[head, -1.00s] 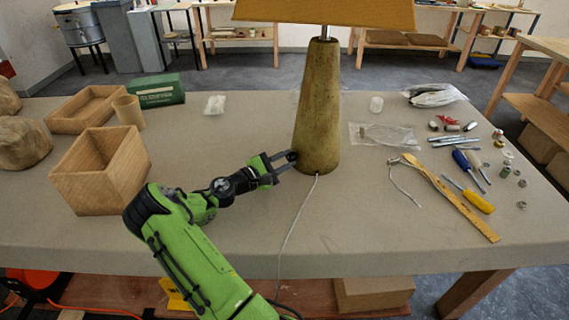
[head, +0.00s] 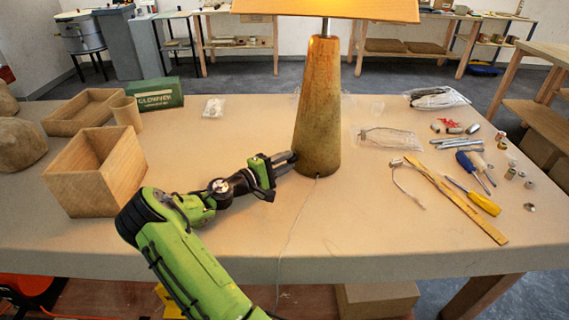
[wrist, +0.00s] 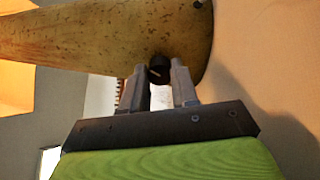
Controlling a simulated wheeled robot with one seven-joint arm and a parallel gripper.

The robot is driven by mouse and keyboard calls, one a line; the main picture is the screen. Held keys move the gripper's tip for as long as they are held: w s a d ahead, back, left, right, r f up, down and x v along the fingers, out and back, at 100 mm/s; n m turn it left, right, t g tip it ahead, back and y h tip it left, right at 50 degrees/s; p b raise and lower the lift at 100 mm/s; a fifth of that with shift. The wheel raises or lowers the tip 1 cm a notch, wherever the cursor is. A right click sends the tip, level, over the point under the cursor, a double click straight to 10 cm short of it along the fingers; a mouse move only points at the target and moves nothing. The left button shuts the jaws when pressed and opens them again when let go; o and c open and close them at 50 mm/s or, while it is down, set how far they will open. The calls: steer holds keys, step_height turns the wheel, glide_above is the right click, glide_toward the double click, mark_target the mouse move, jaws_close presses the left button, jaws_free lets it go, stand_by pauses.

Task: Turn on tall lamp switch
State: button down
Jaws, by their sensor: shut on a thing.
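The tall lamp (head: 317,120) has a tapered, mottled tan wooden body and stands upright on the table. Its orange-yellow shade (head: 330,10) is cut off by the top of the head view and glows. The lamp body also fills the top of the wrist view (wrist: 90,40). A small round black switch knob (wrist: 158,71) sits low on the body. My gripper (head: 290,158) is at the lower left side of the lamp. In the wrist view its two fingers (wrist: 159,75) are on either side of the knob, shut on it. The knob is hidden in the head view.
A thin cord (head: 298,220) runs from the lamp's base over the table's front edge. An open wooden box (head: 90,185) stands left of my arm. A yellow ruler (head: 455,198) and tools lie to the right.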

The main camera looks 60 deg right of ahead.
stand_by(0.3)
steer(key=c, duration=0.9)
jaws_free()
steer(key=shift+o, duration=0.2)
steer(key=p+v, duration=0.2)
steer(key=v, duration=1.4)
steer(key=shift+p, duration=0.4)
